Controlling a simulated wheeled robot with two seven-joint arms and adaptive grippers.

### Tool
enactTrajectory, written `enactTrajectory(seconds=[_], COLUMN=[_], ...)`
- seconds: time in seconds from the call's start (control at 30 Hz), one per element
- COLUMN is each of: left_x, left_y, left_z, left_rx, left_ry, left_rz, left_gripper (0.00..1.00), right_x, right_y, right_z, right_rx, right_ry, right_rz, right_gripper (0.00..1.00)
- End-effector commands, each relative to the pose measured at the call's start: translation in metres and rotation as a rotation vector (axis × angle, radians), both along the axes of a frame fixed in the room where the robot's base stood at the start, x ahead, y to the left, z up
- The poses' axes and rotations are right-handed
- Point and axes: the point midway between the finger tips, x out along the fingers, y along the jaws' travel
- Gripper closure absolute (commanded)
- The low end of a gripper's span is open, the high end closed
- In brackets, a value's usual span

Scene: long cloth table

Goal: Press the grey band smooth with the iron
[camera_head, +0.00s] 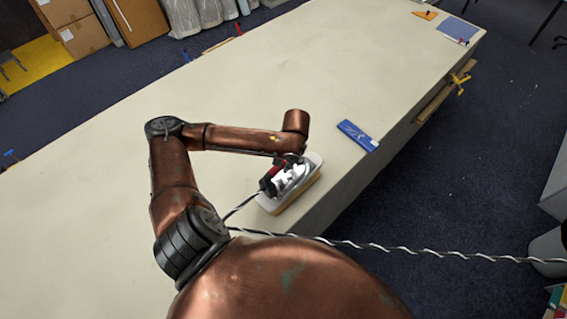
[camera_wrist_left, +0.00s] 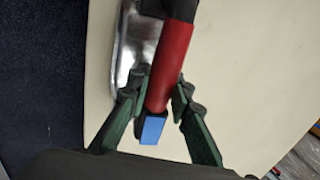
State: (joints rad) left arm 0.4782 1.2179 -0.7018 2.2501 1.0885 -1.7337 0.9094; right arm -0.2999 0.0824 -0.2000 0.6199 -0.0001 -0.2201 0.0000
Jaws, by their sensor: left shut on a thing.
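The iron (camera_head: 293,180) has a silver body and a dark and red handle, and is at the table's near right edge. It is over a pale rest with a tan side (camera_head: 296,199); I cannot tell whether it touches. My left gripper (camera_head: 284,165) is over the iron, partly hidden by my arm. In the left wrist view, its green fingers (camera_wrist_left: 164,88) are on both sides of the red handle (camera_wrist_left: 172,62), which has a blue end; the silver body lies beside it. I cannot make out the grey band in either view. My right gripper is not in view.
The long cream table (camera_head: 240,100) is largely clear ahead. A blue flat item (camera_head: 358,135) lies near its right edge. A twisted cord (camera_head: 420,250) runs to the right. Cardboard boxes (camera_head: 80,35) stand beyond the table.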

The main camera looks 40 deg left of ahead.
Motion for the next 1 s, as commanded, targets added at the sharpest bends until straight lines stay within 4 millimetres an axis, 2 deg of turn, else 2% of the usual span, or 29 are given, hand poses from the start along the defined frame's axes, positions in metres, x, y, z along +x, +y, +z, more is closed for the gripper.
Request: enactTrajectory(seconds=[1.0], left_x=[0.002], left_y=[0.0], left_z=[-0.013], left_rx=[0.001], left_ry=[-0.005], left_rz=[0.0], left_gripper=[1.0], right_x=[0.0], right_y=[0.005], right_z=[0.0], right_rx=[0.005], right_ry=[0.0], right_rz=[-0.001], right_gripper=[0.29])
